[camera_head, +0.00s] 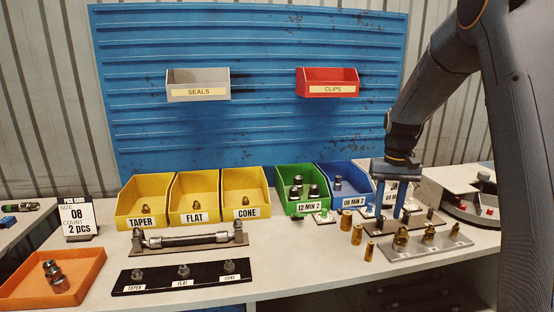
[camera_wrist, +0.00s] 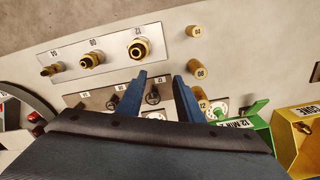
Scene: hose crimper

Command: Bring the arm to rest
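My arm reaches down from the upper right in the head view. My gripper (camera_head: 391,212) points down over the right part of the bench, by the blue bin (camera_head: 342,184) marked 08 MIN 2. Its two blue fingers stand apart, with nothing seen held between them. In the wrist view my gripper (camera_wrist: 160,78) also shows open. Beyond the fingers is a small board with dark fittings (camera_wrist: 152,97), partly hidden by them. I cannot tell how far the fingertips are above it.
Brass sleeves (camera_head: 357,235) stand left of my gripper, and a grey plate (camera_head: 424,245) with brass fittings lies in front. The green bin (camera_head: 300,192) stands left of the blue one. Yellow bins (camera_head: 192,200) and an orange tray (camera_head: 45,288) with fittings are farther left.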

